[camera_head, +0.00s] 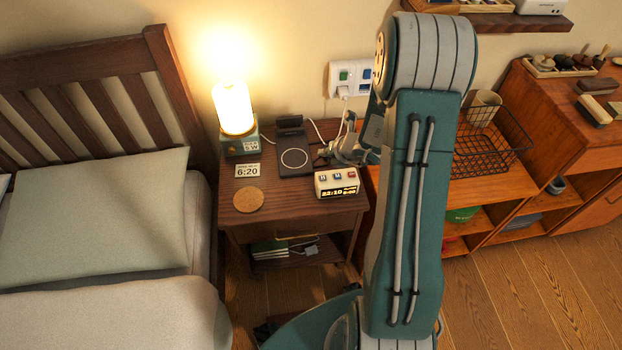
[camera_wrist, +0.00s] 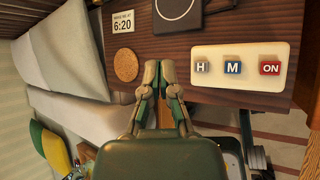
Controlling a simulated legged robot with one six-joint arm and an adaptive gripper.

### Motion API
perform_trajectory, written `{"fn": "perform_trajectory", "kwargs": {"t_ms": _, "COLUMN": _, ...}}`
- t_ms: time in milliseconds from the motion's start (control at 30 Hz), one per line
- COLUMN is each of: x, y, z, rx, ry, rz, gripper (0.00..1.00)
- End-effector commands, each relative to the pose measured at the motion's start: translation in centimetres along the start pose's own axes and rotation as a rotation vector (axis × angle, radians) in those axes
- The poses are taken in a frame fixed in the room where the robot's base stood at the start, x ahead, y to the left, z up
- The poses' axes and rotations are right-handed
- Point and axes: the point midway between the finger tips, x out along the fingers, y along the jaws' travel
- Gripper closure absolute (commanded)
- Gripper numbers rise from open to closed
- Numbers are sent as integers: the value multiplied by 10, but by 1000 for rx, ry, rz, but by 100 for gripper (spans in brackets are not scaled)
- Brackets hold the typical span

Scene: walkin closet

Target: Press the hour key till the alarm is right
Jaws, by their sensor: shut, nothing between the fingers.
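The cream alarm clock (camera_head: 325,193) sits at the nightstand's front right. Its lit display (camera_head: 338,191) seems to read 22:10, with smaller digits I cannot read surely. In the wrist view the clock top (camera_wrist: 251,55) carries a grey H key (camera_wrist: 202,67), a blue M key (camera_wrist: 233,67) and a red ON key (camera_wrist: 269,68). A white card (camera_wrist: 123,22) reads 6:20; it also shows in the head view (camera_head: 247,170). My gripper (camera_wrist: 160,72) is shut and empty, left of the H key in the wrist view, apart from it. In the head view my gripper (camera_head: 330,153) shows behind the clock, partly hidden by my arm.
The nightstand (camera_head: 290,214) also holds a lit lamp (camera_head: 233,108), a round cork coaster (camera_head: 248,199) and a dark charging pad (camera_head: 294,160) with cables. A bed (camera_head: 100,215) stands left. A wire basket (camera_head: 487,155) is on the right-hand shelf unit.

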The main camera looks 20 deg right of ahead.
Motion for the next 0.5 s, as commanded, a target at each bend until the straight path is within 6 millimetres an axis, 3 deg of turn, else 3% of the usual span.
{"fn": "perform_trajectory", "kwargs": {"t_ms": 300, "x": 1, "y": 0, "z": -1, "rx": 0, "ry": 1, "rz": 0, "gripper": 100}}
{"fn": "perform_trajectory", "kwargs": {"t_ms": 500, "x": 13, "y": -9, "z": -10, "rx": 3, "ry": 3, "rz": 0, "gripper": 100}}
